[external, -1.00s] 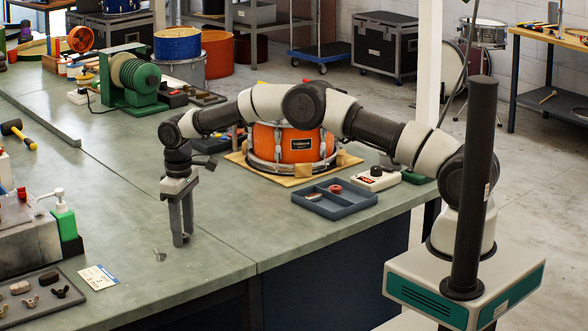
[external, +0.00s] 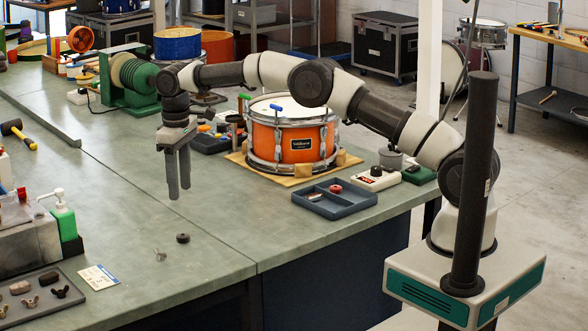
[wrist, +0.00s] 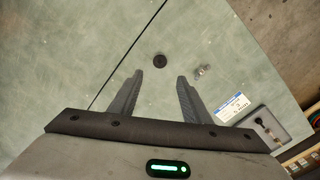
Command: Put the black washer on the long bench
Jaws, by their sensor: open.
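The black washer (external: 183,238) lies flat on the green top of the long bench (external: 215,262), near its front edge. My gripper (external: 179,192) is open and empty, pointing down well above the bench top. Its two fingers also show in the wrist view (wrist: 159,75). Nothing hides the washer.
A white label card (external: 98,277) and a grey tray (external: 42,298) of small hardware lie to the left. An orange drum (external: 291,142) and a blue-grey divided tray (external: 341,207) stand to the right. The bench around the washer is mostly clear.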

